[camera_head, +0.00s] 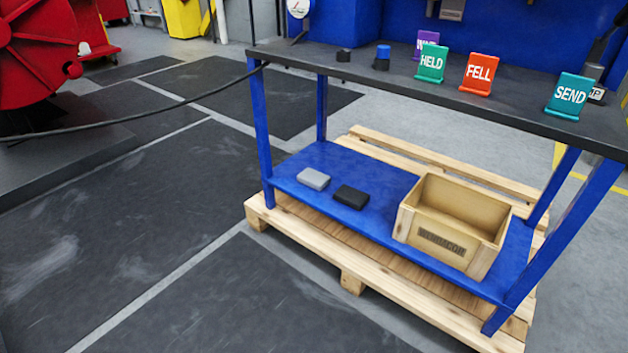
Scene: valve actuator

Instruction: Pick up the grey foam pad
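A small light grey block, which looks like the grey foam pad (313,179), lies flat on the blue lower shelf (290,190) of a workbench, near the shelf's left end. A similar black block (351,196) lies just to its right, apart from it. Neither of my grippers shows in the head view, and nothing is seen touching the pad.
An open wooden crate (407,220) stands on the shelf's right half. The shelf sits over a wooden pallet (352,283). The dark bench top (390,86) overhangs it, with blue legs (259,135) at the corners. A dark cable (150,125) crosses at left. The front floor is clear.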

